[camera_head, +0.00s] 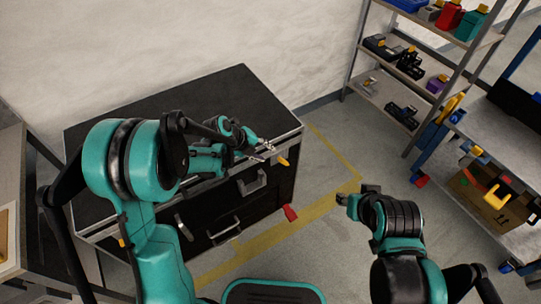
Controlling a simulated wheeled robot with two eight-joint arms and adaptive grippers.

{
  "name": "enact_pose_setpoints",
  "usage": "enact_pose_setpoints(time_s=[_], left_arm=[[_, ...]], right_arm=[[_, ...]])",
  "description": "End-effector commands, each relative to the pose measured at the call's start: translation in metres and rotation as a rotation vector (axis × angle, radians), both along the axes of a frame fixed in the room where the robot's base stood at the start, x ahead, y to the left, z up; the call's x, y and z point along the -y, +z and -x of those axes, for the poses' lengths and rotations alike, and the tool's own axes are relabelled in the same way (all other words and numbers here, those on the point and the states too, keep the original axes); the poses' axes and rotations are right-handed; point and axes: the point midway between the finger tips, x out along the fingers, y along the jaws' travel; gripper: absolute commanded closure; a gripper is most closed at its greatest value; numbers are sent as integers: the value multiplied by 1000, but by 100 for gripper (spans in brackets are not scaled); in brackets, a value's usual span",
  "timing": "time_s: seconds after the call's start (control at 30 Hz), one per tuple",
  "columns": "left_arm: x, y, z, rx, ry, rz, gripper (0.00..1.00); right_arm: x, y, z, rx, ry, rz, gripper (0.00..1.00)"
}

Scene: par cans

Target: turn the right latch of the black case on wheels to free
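The black case (215,85) stands against the wall, with a metal-edged black top and silver handles (252,182) on its front. A small yellow piece (282,161) shows at the upper right of the front, and a red tab (290,213) sticks out lower at the right. I cannot tell for sure which is the right latch. My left gripper (268,151) reaches over the case's front right edge, close to the yellow piece; its fingers look apart and empty. My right gripper (343,200) is over the floor to the right, clear of the case. My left arm hides part of the case.
A shelf rack (440,75) with tools and boxes stands at the back right. A workbench (490,125) with a cardboard box (490,198) below is at the right. A yellow floor line (300,226) crosses the open floor between case and bench.

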Motion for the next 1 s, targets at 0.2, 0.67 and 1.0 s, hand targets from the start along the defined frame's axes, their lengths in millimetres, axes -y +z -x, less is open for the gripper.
enact_pose_setpoints(time_s=[0.2,0.67,1.0], left_arm=[[-4,8,4,0,0,0,66],[-15,40,24,-98,240,41,66],[-54,115,111,-337,1102,278,66]], right_arm=[[0,0,0,0,0,0,60],[0,0,0,0,0,0,60],[0,0,0,0,0,0,60]])
